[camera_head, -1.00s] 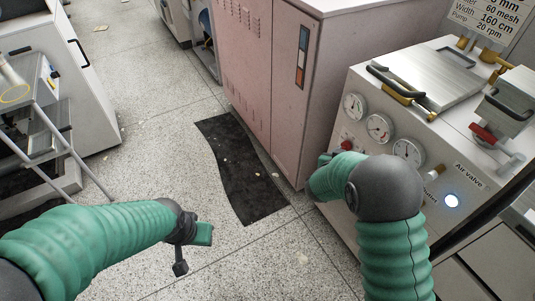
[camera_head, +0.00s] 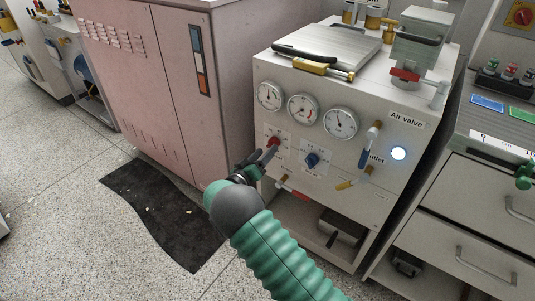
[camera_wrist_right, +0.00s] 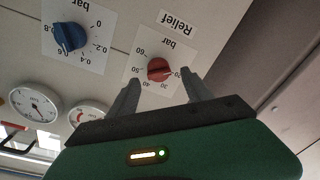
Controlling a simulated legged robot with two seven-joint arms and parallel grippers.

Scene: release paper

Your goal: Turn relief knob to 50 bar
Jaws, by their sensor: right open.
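The red relief knob (camera_head: 272,142) is on the front panel of the white machine (camera_head: 318,216), below the left gauge. In the right wrist view the red knob (camera_wrist_right: 158,69) sits on a white dial card marked in bar, under an upside-down "Relief" label (camera_wrist_right: 176,22). My right gripper (camera_head: 268,154) is at the panel by the knob. In the wrist view its open fingers (camera_wrist_right: 160,83) stand on either side of the knob's near part, with gaps; contact cannot be told. My left gripper is out of view.
A blue knob (camera_head: 311,160) is just right of the red one. Three gauges (camera_head: 302,108) are above. Valve handles (camera_head: 368,147) stick out farther right. A pink cabinet (camera_head: 155,80) stands left, with a black mat (camera_head: 165,215) on the floor.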

